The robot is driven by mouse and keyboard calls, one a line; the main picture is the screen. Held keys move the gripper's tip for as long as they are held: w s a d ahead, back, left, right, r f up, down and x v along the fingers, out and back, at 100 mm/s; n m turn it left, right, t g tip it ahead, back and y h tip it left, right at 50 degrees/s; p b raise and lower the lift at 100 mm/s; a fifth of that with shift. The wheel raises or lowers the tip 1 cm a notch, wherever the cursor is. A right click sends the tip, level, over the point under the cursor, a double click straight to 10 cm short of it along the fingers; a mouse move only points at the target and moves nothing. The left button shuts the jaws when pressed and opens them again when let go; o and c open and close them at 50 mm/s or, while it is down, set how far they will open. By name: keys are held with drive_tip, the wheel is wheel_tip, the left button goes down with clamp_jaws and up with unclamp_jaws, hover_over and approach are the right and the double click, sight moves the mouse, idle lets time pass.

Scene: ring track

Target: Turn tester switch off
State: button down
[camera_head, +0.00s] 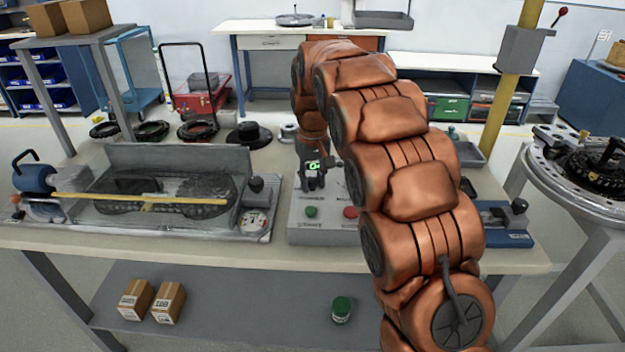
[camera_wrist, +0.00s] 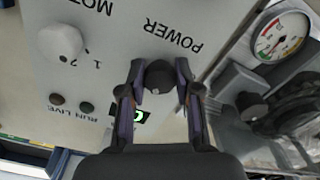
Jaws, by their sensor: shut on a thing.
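The tester is a light grey box (camera_head: 328,232) on the bench, with a green and a red button on its front. In the wrist view its panel (camera_wrist: 105,40) appears upside down, with the words POWER and RUN LIVE. A black switch knob (camera_wrist: 160,76) sits beside POWER. My gripper (camera_wrist: 159,88) is shut on this knob, one finger on each side. A small lit green display (camera_wrist: 142,116) shows partly behind a finger.
A clear-covered test rig (camera_head: 150,190) with a yellow bar and a dial gauge (camera_head: 254,222) stands close left of the tester. A white knob (camera_wrist: 60,41) is on the panel. A blue-based device (camera_head: 505,225) stands right, past my arm.

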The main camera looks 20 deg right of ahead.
sight(312, 179)
drive_tip(key=c, duration=0.8)
unclamp_jaws()
wheel_tip(312, 179, up, 12)
idle(0.6)
